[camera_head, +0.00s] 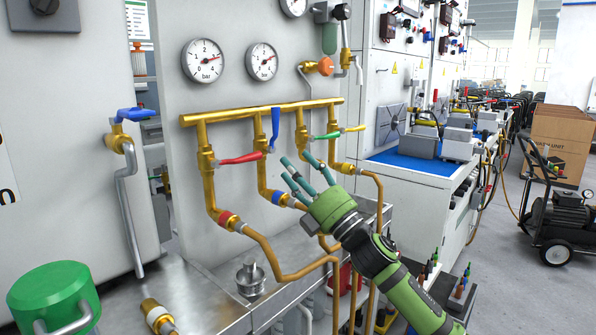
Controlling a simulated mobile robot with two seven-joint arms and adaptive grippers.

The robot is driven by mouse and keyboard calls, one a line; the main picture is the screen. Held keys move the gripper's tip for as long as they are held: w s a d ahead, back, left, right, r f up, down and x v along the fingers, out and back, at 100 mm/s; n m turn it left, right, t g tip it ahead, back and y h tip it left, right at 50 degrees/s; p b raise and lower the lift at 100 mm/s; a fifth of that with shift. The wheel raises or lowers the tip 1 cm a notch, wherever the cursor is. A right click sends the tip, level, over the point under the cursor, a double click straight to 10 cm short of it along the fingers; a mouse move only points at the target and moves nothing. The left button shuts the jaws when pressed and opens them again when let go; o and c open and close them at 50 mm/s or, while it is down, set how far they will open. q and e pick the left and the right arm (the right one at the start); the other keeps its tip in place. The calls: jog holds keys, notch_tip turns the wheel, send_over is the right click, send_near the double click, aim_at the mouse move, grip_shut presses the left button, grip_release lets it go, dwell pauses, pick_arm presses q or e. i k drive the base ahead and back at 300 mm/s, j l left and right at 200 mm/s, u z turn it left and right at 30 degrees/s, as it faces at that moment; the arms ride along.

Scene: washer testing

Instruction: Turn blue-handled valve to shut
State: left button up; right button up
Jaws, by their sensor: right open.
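A blue valve handle (275,128) stands upright on the second pipe of the brass manifold (262,111), in line with that pipe. A second blue handle (136,114) sits on a separate brass tap at the left and points to the right. My right gripper (295,165) comes in from the lower right. Its teal fingers are open and empty, pointing up and left, just below and right of the upright blue handle. I see a gap between fingers and handle in the picture; depth is hard to tell. My left gripper is out of view.
A red handle (240,158), a green handle (327,136) and a yellow handle (355,128) lie roughly level on neighbouring pipes. Two gauges (203,60) hang above the manifold. A metal sink bench (205,296) and a green canister (52,290) are below.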

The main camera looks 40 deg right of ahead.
aim_at(274, 111)
jog(key=z, duration=1.3)
